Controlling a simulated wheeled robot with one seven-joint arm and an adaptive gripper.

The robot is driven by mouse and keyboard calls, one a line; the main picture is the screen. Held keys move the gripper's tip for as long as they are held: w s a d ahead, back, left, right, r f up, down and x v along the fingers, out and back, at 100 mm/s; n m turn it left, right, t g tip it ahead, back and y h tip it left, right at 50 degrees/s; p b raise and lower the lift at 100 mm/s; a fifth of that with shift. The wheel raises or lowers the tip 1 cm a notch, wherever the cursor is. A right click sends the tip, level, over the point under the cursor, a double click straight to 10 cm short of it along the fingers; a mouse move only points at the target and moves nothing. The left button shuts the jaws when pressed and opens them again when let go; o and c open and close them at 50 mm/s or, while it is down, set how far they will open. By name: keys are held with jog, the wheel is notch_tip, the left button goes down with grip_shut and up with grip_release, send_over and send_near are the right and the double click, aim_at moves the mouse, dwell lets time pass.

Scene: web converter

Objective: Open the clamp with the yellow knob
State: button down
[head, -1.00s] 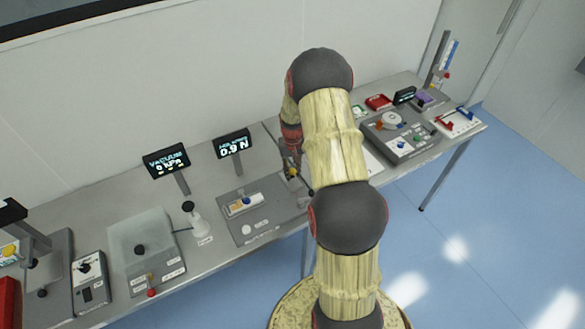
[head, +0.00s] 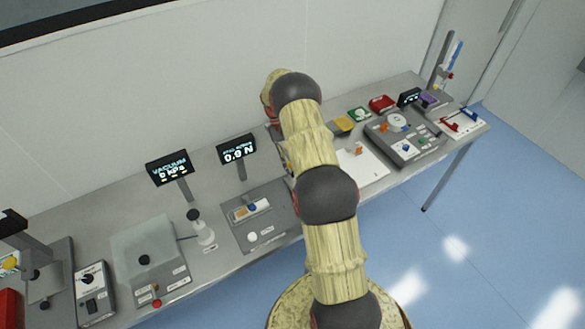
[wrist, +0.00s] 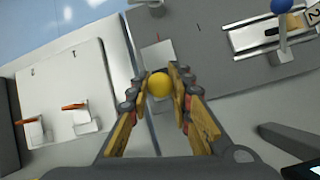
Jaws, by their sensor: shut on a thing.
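The yellow knob (wrist: 159,86) is between the two fingertips of my gripper (wrist: 160,84) in the wrist view. The fingers are closed on it from both sides. The clamp under the knob is mostly hidden by the knob and fingers. A pale plate (wrist: 158,52) shows just beyond them, at the edge of the grey base plate (wrist: 225,72). In the head view my arm covers the gripper, the yellow knob and its clamp.
A blue knob (wrist: 282,5) stands over a slotted fixture on the grey base plate. A white board (wrist: 62,95) with orange-topped parts lies to the left in the wrist view.

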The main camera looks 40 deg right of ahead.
jog(key=shift+w+d, duration=0.15)
jog(key=shift+w, duration=0.45)
jog(key=shift+w+r, duration=0.1)
jog(key=shift+r, duration=0.05)
jog(key=c, duration=1.9)
grip_release()
jog(key=shift+o, duration=1.4)
jog(key=shift+f, duration=0.2)
jog(key=v, duration=1.2)
